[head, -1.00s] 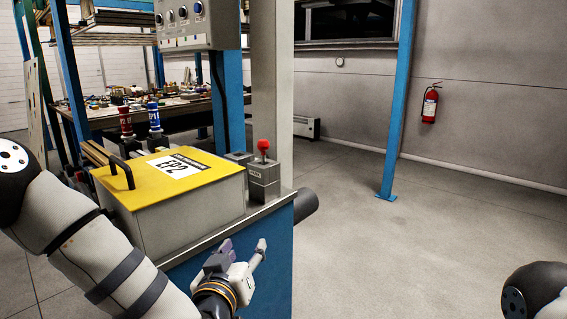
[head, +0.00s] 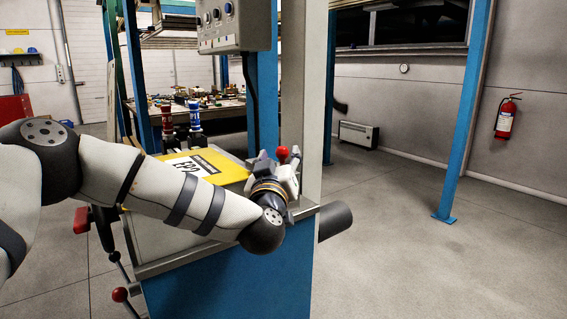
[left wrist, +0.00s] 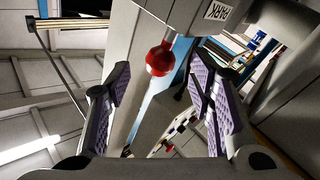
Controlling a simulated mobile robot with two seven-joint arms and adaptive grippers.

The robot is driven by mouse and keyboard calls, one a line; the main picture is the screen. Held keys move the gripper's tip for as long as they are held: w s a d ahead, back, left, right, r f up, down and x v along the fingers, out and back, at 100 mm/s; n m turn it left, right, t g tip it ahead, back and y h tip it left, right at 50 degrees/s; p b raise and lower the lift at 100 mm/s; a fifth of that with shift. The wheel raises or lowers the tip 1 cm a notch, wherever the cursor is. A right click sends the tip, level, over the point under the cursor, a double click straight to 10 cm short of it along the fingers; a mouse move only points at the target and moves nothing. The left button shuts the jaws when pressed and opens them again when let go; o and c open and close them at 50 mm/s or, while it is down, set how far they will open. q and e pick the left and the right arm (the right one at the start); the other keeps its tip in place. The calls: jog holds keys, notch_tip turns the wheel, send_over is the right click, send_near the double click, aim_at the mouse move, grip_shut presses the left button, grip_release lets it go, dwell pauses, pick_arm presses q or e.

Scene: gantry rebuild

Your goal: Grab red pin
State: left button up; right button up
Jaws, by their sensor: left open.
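The red pin shows as a round red knob (head: 283,153) at the right end of the cabinet top in the head view. In the left wrist view the red knob (left wrist: 160,60) sits on a short metal stem at a grey block marked PARK (left wrist: 216,11). My left gripper (head: 279,164) is open right at the pin and hides most of its block in the head view. In the left wrist view the purple-padded fingers (left wrist: 160,84) stand apart on either side of the knob's line, with no visible contact. My right gripper is out of view.
A yellow-topped box (head: 228,168) lies behind my left arm on the blue cabinet (head: 230,285). A grey control box (head: 233,25) hangs above, beside a pale post (head: 312,110). A dark cylinder (head: 336,220) sticks out right. Floor to the right is clear.

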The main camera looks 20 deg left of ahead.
aim_at(281, 155)
pick_arm(q)
jog(key=x, duration=0.4)
jog(key=shift+f, duration=0.25)
jog(key=shift+r, duration=0.15)
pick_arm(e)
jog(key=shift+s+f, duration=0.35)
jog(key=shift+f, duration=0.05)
pick_arm(q)
grip_shut()
